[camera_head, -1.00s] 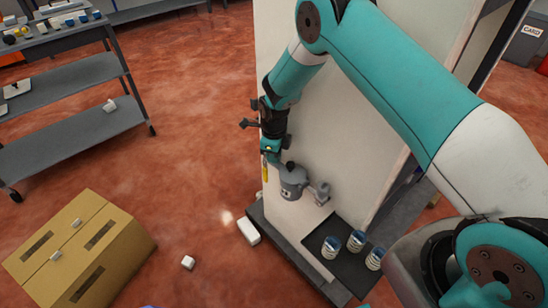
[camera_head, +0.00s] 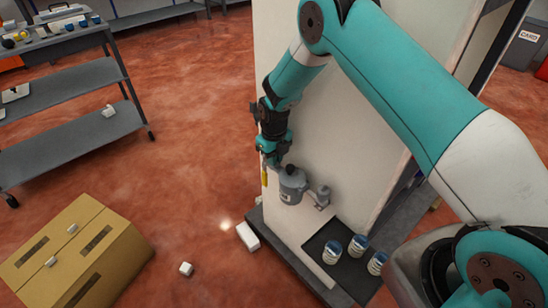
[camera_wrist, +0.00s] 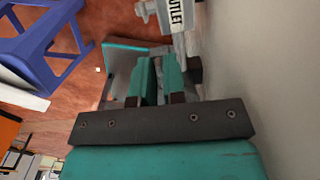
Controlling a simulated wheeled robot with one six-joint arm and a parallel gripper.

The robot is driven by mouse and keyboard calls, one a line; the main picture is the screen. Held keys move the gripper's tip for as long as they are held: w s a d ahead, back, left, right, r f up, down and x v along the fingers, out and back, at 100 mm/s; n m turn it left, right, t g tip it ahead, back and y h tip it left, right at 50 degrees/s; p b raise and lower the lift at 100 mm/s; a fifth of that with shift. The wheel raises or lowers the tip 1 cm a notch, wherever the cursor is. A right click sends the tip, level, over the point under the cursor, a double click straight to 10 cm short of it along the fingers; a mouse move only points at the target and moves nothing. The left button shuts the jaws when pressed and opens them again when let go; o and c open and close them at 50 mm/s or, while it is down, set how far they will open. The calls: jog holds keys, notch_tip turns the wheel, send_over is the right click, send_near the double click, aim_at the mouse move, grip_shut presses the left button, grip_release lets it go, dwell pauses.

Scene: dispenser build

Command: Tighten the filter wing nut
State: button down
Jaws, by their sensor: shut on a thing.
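The grey cylindrical filter housing (camera_head: 292,188) with a dark top is mounted low on the pale panel. My gripper (camera_head: 274,158) is beside the top of the housing, at its upper left in the head view. In the wrist view my gripper (camera_wrist: 158,85) has its teal fingers close together. It is shut on the wing nut, which the fingers hide.
A small grey fitting (camera_head: 322,196) sits right of the housing. Several blue-and-white cans stand on a dark tray (camera_head: 315,246) below. A white block (camera_head: 248,236) lies by the panel's foot.

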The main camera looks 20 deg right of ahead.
jog(key=shift+w, duration=0.1)
jog(key=c, duration=1.3)
grip_release()
jog(key=shift+r, duration=0.1)
notch_tip(320, 180, up, 17)
jog(key=shift+r+b, duration=0.15)
jog(key=shift+b, duration=0.15)
